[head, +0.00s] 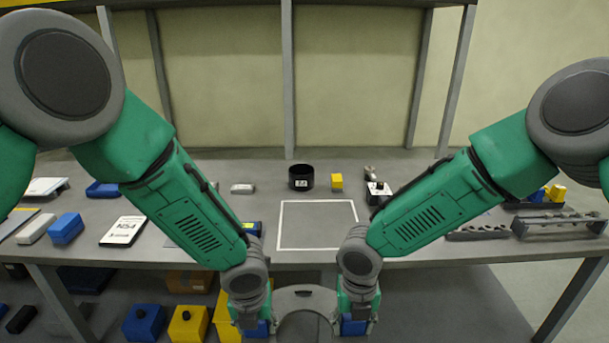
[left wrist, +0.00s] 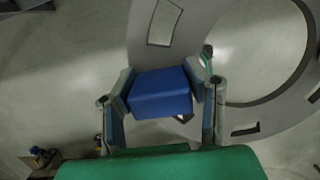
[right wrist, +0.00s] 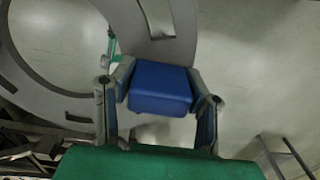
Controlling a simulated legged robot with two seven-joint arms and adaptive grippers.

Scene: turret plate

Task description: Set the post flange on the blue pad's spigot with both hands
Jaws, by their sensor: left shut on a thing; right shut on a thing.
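The post flange (head: 305,296) is a grey ring-shaped plate with a large round opening and slots. It hangs in front of the table edge between my two grippers, its lower part cut off in the head view. My left gripper (head: 260,322) is shut on a blue block at its left side, and this blue block (left wrist: 160,93) fills the jaws in the left wrist view. My right gripper (head: 355,322) is shut on the matching right blue block (right wrist: 160,88). A blue pad (head: 145,325) with a black knob-like spigot (head: 141,313) sits low at the left, below the table.
Yellow pads (head: 188,326) with dark knobs stand beside the blue pad. The grey table (head: 400,258) carries a white square outline, a black cylinder (head: 301,177), a yellow block (head: 336,182), and grey racks (head: 560,226) at right. Its front edge lies just behind the flange.

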